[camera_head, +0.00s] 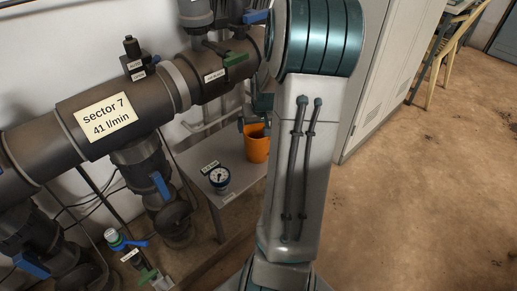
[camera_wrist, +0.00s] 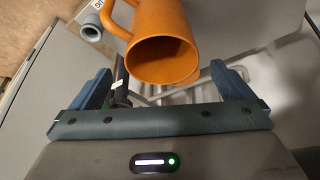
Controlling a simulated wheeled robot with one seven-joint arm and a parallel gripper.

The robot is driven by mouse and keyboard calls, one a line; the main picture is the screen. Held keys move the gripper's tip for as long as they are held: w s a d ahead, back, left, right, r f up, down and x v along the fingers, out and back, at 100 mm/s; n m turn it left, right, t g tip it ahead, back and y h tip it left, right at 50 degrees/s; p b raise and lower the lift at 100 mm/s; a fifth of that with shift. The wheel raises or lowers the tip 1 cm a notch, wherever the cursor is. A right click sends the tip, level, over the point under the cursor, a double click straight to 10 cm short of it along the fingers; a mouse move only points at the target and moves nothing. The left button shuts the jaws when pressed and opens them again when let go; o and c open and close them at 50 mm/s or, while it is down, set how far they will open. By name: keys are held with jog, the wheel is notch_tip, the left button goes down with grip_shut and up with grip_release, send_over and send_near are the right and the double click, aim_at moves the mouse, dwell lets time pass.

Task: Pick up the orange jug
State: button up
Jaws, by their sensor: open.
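The orange jug (camera_head: 256,147) stands on a small grey table beside the pipes, its right side close to my arm in the head view. In the wrist view the jug (camera_wrist: 163,35) shows its open mouth and a handle at its left. My gripper (camera_wrist: 160,68) is open and empty, with one blue finger on each side of the jug's rim in the picture. I cannot tell whether either finger touches it. In the head view my gripper (camera_head: 254,112) is just above the jug, partly hidden behind my arm.
A thick dark pipe (camera_head: 60,137) with valves runs along the left. A grey cabinet (camera_head: 385,70) stands behind my arm. Open floor lies at right.

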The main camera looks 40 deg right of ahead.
aim_at(257, 136)
jog(key=b+x, duration=0.1)
jog(key=x, duration=0.3)
jog(key=b+x, duration=0.2)
jog(key=x, duration=0.2)
jog(key=shift+s+a+f, duration=0.1)
jog(key=shift+a+f, duration=0.1)
jog(key=shift+f, duration=0.15)
jog(key=shift+r, duration=0.1)
jog(key=c, duration=0.9)
